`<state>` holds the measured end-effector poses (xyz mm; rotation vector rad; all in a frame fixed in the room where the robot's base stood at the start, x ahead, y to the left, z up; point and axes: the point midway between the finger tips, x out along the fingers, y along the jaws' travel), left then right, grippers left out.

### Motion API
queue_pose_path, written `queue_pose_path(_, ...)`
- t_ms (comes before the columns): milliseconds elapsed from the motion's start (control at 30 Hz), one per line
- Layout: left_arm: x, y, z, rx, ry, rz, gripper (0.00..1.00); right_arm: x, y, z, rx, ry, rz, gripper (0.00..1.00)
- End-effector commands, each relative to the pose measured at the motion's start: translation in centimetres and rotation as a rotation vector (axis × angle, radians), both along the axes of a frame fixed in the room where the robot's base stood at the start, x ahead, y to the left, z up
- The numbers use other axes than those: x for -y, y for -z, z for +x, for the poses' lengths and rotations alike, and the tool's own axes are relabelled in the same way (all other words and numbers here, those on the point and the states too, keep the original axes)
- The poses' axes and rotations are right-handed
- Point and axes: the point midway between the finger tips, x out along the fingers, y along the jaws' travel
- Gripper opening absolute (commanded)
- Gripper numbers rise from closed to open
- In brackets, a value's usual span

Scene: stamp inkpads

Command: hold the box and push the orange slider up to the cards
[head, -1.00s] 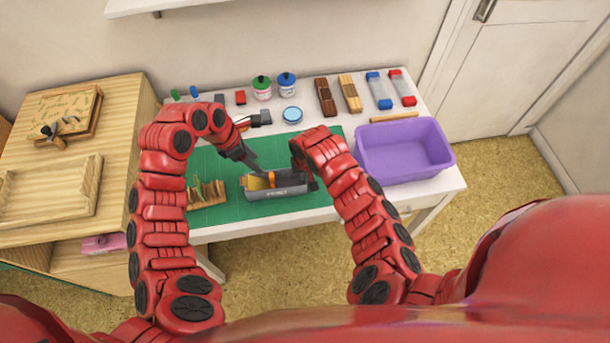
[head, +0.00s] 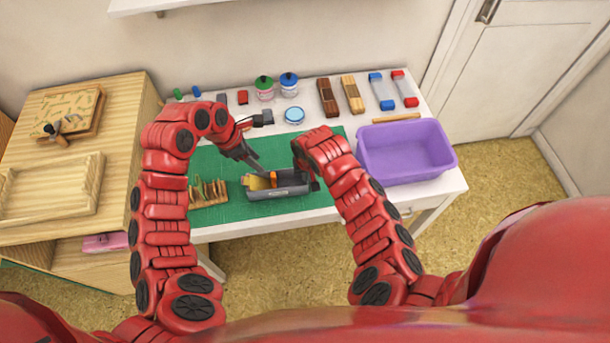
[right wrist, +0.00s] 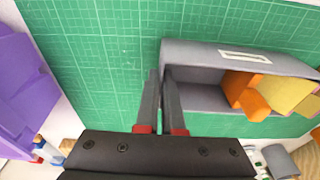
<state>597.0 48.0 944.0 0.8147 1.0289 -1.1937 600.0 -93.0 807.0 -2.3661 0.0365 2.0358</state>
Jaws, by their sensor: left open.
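The grey box (head: 290,191) with a pale label sits on the green mat (head: 215,160). Yellow cards (head: 256,183) stand in its left part, and the orange slider (head: 273,179) is just right of them. In the right wrist view the slider (right wrist: 245,92) is close beside the cards (right wrist: 289,95); I cannot tell if they touch. My right gripper (right wrist: 161,104) is shut on the box's end wall (right wrist: 177,62), one finger inside and one outside. My left gripper (head: 258,166) is open above the box's back edge, near the cards and slider.
A small wooden rack (head: 208,199) stands left of the box. A purple bin (head: 405,177) is at the right. Jars (head: 289,85), a round blue tin (head: 294,115) and wooden blocks (head: 328,98) line the back. The mat in front of the box is narrow.

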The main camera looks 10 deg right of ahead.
Motion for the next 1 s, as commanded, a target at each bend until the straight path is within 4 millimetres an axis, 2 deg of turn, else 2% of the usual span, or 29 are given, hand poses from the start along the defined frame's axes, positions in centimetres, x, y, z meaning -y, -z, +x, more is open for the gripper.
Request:
queue_pose_path(133, 0.1, 0.0, 0.1, 0.027, 0.077, 0.014, 0.4, 0.0, 0.0, 0.0, 0.0, 0.0, 0.0, 0.0)
queue_pose_path(267, 0.4, 0.0, 0.3, 0.095, 0.292, 0.05, 0.4, 0.0, 0.0, 0.0, 0.0, 0.0, 0.0, 0.0)
queue_pose_path(700, 1.8, -0.5, 1.2, 0.382, 1.458, 0.196, 0.4, 0.0, 0.0, 0.0, 0.0, 0.0, 0.0, 0.0)
queue_pose_path(1000, 2.8, -1.1, 1.2, 0.502, 2.283, 0.208, 0.4, 0.0, 0.0, 0.0, 0.0, 0.0, 0.0, 0.0)
